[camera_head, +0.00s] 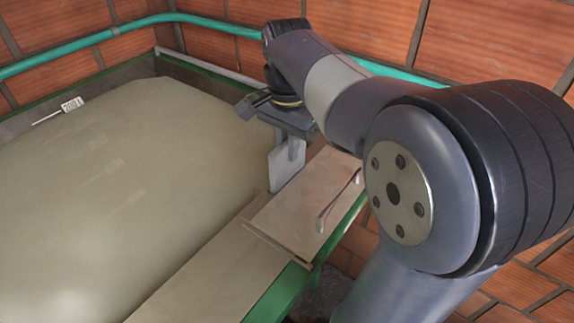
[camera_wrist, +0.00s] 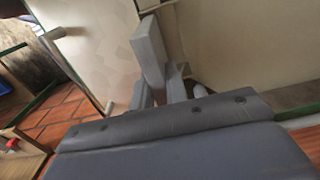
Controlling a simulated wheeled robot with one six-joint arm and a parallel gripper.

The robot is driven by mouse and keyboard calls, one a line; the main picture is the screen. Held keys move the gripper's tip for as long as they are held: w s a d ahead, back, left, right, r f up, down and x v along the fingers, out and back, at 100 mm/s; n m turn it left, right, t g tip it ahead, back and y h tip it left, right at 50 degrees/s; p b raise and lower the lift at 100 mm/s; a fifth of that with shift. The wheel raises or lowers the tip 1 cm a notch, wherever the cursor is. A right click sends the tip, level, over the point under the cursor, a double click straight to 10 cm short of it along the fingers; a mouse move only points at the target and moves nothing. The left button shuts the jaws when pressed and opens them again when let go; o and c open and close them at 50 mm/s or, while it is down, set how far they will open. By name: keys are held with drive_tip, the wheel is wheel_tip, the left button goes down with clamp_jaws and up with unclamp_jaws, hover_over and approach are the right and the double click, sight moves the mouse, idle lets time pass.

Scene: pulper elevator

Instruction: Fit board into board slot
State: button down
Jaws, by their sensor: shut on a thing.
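My gripper (camera_head: 287,158) hangs down over the inner edge of the tank. It is shut on a flat, light grey board (camera_head: 277,170), which stands roughly upright below the jaws. In the wrist view the grey board (camera_wrist: 148,52) projects beyond the fingers of my gripper (camera_wrist: 160,92). The board's lower end is close to the edge of the tan panels. I cannot tell whether it touches them. I cannot make out the board slot clearly in either view.
A large tank (camera_head: 110,165) of beige material fills the left. A tan panel (camera_head: 300,215) with a metal handle (camera_head: 338,200) lies along its green-framed side, beside another panel (camera_head: 215,265). A teal pipe (camera_head: 110,33) runs along the brick wall.

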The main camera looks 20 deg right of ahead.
sight(288, 163)
drive_tip(key=shift+f, duration=2.2)
drive_tip(key=shift+f, duration=0.2)
drive_tip(key=c, duration=1.4)
unclamp_jaws()
wheel_tip(288, 163, up, 12)
drive_tip(key=shift+r, duration=0.2)
drive_tip(key=shift+f, duration=0.1)
